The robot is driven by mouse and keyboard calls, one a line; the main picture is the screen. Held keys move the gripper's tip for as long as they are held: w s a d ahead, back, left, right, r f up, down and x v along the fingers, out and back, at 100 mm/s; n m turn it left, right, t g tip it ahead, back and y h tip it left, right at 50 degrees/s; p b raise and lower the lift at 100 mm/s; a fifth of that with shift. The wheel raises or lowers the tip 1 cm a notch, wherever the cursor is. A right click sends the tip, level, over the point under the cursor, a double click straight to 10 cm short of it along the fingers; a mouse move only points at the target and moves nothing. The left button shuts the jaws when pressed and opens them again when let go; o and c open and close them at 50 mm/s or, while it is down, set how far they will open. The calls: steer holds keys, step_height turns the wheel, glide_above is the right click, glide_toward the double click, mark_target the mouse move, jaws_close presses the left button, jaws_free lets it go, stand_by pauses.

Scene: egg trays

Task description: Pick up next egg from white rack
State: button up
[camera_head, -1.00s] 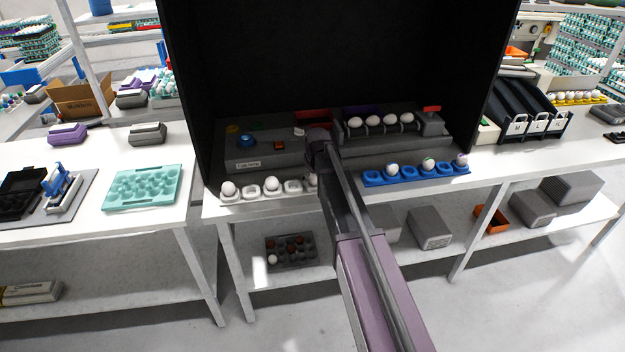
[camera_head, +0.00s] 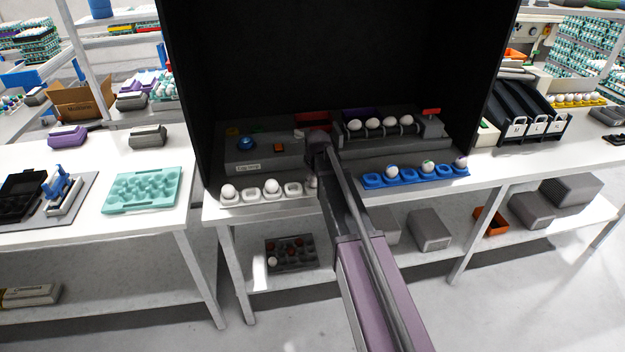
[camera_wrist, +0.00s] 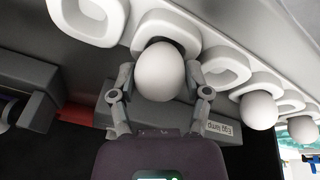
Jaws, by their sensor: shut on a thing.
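In the wrist view my gripper (camera_wrist: 160,93) has one finger on each side of a white egg (camera_wrist: 160,64) and is shut on it. The egg is at a slot of the white rack (camera_wrist: 205,50); I cannot tell whether it is still seated or slightly raised. In the head view the white rack (camera_head: 250,197) runs along the table's front edge, with eggs (camera_head: 229,190) standing in some slots and others empty. My arm hides the gripper and the rack's right end.
Behind the rack is the grey egg lamp unit (camera_head: 245,165) inside a black booth (camera_head: 330,60). A blue rack (camera_head: 400,178) with several eggs lies to the right. Further eggs (camera_head: 373,123) rest on a roller unit. A teal tray (camera_head: 145,190) lies on the left table.

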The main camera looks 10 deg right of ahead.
steer(key=shift+r+p, duration=1.55)
steer(key=shift+r, duration=0.1)
steer(key=s+d, duration=0.2)
steer(key=s, duration=0.5)
steer(key=s+d+r+p, duration=0.1)
steer(key=s+d, duration=0.1)
steer(key=s, duration=0.6)
steer(key=shift+s+d+r, duration=0.2)
steer(key=shift+d, duration=0.1)
steer(key=shift+r, duration=0.1)
